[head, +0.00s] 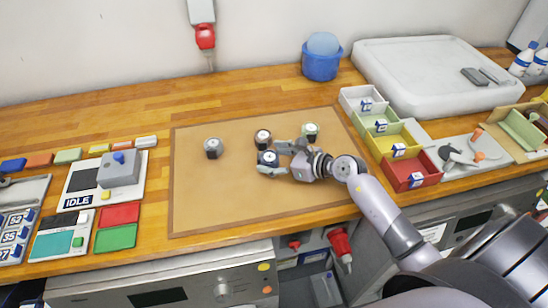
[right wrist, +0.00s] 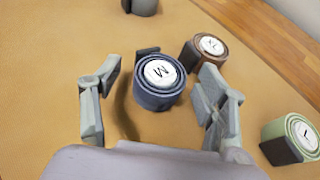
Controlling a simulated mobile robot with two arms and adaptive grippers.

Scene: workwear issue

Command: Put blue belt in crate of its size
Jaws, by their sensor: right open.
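The blue belt (head: 268,158) is a rolled coil on the tan mat (head: 230,195). In the right wrist view the blue belt (right wrist: 158,82) shows a white label reading M. My right gripper (head: 277,159) is open at it; in the right wrist view the fingers (right wrist: 160,88) stand on either side of the coil, with gaps showing. Several small crates stand in a row to the right: white (head: 350,107), green (head: 367,119), yellow (head: 384,150) and red (head: 400,182). Each carries a small tag, too small to read. My left gripper is not in view.
A brown belt (right wrist: 207,48) marked XL and a green belt (right wrist: 292,140) marked L lie close by. A grey belt (head: 213,148) sits farther left. A blue bucket (head: 322,62) and white tray (head: 420,75) stand behind. The mat's left and front are clear.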

